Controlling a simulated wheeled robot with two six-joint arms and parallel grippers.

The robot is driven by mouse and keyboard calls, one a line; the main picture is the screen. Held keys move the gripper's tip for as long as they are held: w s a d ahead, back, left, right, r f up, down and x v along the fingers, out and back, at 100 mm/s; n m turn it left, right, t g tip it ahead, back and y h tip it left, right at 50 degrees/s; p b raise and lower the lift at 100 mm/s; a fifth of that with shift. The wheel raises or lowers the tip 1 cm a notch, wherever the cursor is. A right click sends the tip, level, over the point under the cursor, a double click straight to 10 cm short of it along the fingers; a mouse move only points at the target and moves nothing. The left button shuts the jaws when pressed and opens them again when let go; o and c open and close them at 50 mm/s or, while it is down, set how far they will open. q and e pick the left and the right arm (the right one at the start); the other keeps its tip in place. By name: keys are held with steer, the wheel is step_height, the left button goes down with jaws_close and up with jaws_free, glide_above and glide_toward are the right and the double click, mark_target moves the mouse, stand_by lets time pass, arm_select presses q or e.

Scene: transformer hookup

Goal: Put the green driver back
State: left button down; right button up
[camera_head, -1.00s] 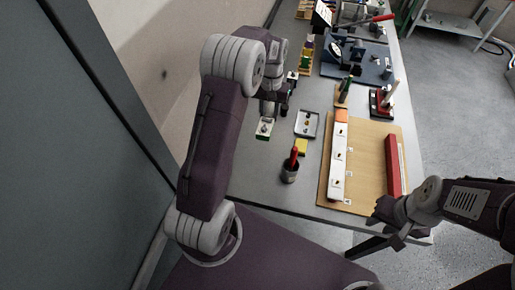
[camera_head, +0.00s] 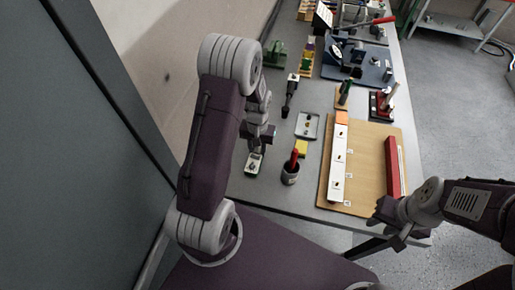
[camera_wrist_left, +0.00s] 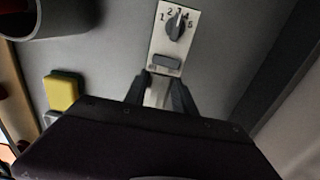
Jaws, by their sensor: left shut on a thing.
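My left gripper (camera_head: 257,146) is shut on a white device with a black dial numbered 1 to 5 (camera_head: 254,163). In the left wrist view the fingers (camera_wrist_left: 160,88) close on the near end of this device (camera_wrist_left: 172,35). A dark cup (camera_head: 290,174) holds a red-handled tool (camera_head: 295,156) just right of my left gripper. My right gripper (camera_head: 384,214) is near the table's front right edge, its opening unclear.
A yellow block (camera_head: 301,147) and a small grey tray (camera_head: 307,125) lie beyond the cup. A wooden board (camera_head: 367,165) carries a white strip and a red bar (camera_head: 393,165). A black tool (camera_head: 289,96) and a green fixture (camera_head: 274,54) lie farther back.

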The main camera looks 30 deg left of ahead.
mark_target(257, 149)
arm_select(q)
steer(key=c, duration=1)
jaws_free()
steer(key=shift+f, duration=0.1)
steer(key=shift+c, duration=0.2)
step_height(257, 149, up, 12)
steer(key=s+d+f+m+t, duration=0.1)
steer(key=s+d+f+m, duration=0.1)
steer(key=s+d, duration=0.5)
steer(key=s, duration=0.4)
steer(key=shift+d, duration=0.15)
